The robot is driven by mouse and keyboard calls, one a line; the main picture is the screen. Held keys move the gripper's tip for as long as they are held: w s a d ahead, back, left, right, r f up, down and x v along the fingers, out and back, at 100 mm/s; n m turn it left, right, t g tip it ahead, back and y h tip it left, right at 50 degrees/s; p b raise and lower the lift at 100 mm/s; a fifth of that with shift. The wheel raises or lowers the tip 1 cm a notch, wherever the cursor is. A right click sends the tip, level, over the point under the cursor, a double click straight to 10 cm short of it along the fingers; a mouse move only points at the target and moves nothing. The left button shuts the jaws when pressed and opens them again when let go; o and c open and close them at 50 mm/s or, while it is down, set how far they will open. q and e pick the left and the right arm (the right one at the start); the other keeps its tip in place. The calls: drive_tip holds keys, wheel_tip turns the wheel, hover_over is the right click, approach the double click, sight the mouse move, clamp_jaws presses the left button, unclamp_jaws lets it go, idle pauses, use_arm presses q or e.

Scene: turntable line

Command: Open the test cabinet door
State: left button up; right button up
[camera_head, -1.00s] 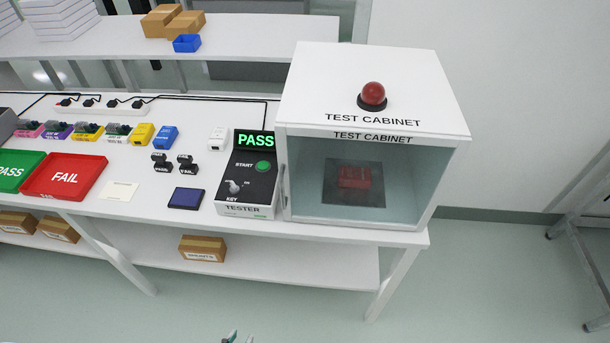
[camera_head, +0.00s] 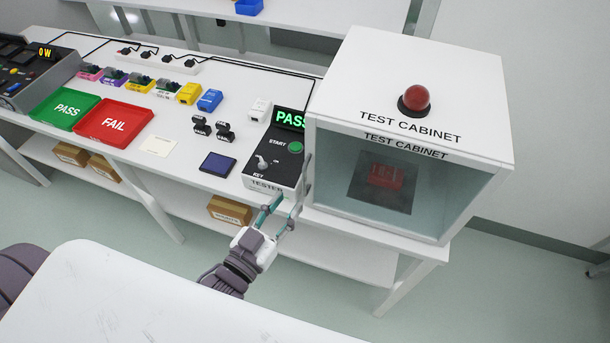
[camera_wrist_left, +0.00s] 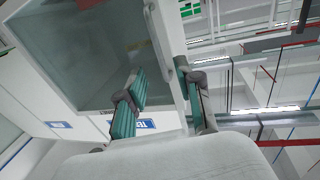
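The white test cabinet (camera_head: 410,85) stands at the right end of the bench with a red dome lamp on top. A slim upright handle (camera_head: 307,178) is on the door's left edge. It also shows in the left wrist view (camera_wrist_left: 158,38). My left gripper (camera_head: 288,200) is open in front of the cabinet's lower left corner. In the left wrist view its teal fingers (camera_wrist_left: 162,75) lie either side of the handle's end; contact cannot be told. My right gripper is out of view.
The black tester (camera_head: 274,160) with a lit PASS sign stands close left of the cabinet. Red FAIL (camera_head: 113,124) and green PASS (camera_head: 67,108) trays and small parts lie further left. A cardboard box (camera_head: 229,211) is on the lower shelf.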

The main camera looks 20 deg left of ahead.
sight(304, 183)
use_arm(q)
drive_tip(key=p+x, duration=0.1)
drive_tip(key=x, duration=0.6)
drive_tip(key=shift+w+d, duration=0.15)
drive_tip(key=shift+w, duration=0.25)
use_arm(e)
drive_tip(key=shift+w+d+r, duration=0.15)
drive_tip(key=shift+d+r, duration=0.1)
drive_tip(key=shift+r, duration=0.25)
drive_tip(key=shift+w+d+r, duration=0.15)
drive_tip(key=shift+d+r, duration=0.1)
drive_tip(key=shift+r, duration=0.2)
use_arm(q)
drive_tip(key=shift+c, duration=0.3)
clamp_jaws()
